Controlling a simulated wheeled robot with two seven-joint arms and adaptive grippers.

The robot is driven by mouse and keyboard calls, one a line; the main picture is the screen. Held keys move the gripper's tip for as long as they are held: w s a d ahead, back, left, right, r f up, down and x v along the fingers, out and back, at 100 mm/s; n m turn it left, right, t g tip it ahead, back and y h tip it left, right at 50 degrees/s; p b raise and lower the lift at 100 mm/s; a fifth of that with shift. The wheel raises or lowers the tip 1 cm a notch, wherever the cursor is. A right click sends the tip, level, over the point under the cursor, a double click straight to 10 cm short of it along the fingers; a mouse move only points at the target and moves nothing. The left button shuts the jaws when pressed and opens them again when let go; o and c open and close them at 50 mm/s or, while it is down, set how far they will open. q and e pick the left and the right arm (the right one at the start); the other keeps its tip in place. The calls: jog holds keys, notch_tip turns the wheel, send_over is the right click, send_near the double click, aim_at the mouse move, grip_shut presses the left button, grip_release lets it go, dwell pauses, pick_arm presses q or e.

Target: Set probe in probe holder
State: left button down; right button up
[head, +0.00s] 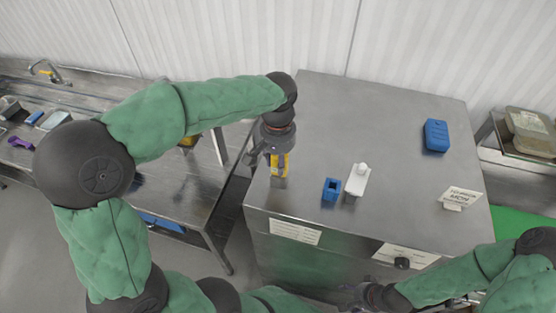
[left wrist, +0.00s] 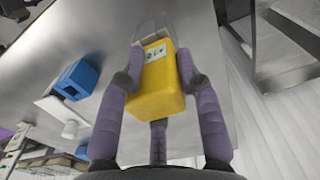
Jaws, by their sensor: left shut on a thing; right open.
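The probe (head: 281,168) appears as a yellow block with a clear lower part. My left gripper (head: 275,158) is shut on it and holds it above the left part of the steel counter. In the left wrist view, the yellow body (left wrist: 155,88) sits between the purple fingers, with a white label facing the camera. The likely probe holder (head: 331,189) is a small blue box with a dark opening on top, standing upright to the right of the probe; it also shows in the left wrist view (left wrist: 77,79). My right gripper (head: 366,295) is open, low in front of the counter.
A white stand (head: 357,180) is close to the blue holder's right side. A blue case (head: 435,135) lies farther back right, and a small sign (head: 460,197) stands near the right edge. The back middle of the counter (head: 360,110) is clear.

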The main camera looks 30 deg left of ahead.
pick_arm(q)
jog(key=shift+f, duration=0.1)
jog(key=shift+c, duration=1.4)
grip_release()
jog(key=shift+r+p, duration=3.05)
jog(key=shift+r, duration=1)
